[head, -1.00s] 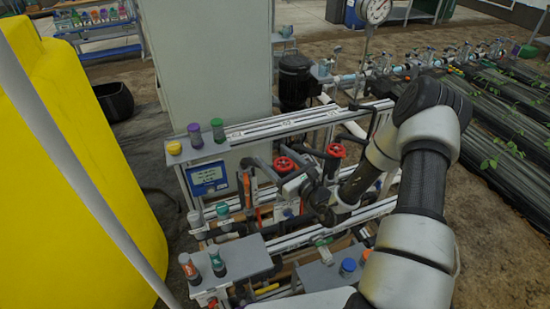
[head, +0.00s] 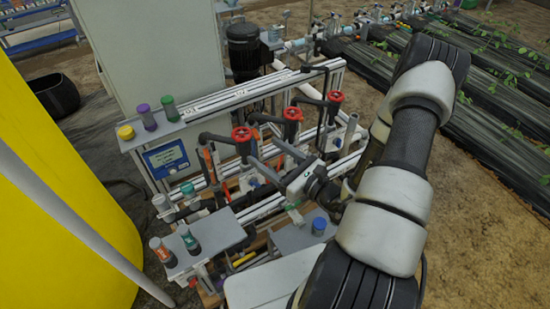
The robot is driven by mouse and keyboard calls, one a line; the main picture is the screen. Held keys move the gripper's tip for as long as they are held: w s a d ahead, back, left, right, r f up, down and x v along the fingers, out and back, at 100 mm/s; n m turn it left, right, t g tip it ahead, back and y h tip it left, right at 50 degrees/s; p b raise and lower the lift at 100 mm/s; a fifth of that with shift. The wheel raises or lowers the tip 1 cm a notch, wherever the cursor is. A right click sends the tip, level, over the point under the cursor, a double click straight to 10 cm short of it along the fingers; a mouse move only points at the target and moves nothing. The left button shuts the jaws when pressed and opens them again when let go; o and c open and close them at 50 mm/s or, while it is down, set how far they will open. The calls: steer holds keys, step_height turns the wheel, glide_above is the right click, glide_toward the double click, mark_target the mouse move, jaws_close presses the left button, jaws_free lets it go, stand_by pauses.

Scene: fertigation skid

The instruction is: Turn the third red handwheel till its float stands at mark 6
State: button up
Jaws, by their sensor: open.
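Three red handwheels stand in a row on the pipe rack: a left one (head: 242,134), a middle one (head: 293,114) and a right one (head: 336,97), the third counted from the left. My gripper (head: 265,150) is open and empty, its fingers pointing up and left. In the picture it lies below the middle wheel and right of the left wheel, apart from the third wheel. Its depth against the pipes is hard to judge. No float or mark scale can be read at this size.
A blue-framed panel (head: 167,157) and a grey shelf with small bottles are at the left of the rack. A lower grey plate (head: 215,238) holds more bottles. A yellow tank (head: 60,200) fills the left. Dark pipes crowd around the wheels.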

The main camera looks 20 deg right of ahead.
steer(key=shift+v, duration=1.1)
stand_by(1.1)
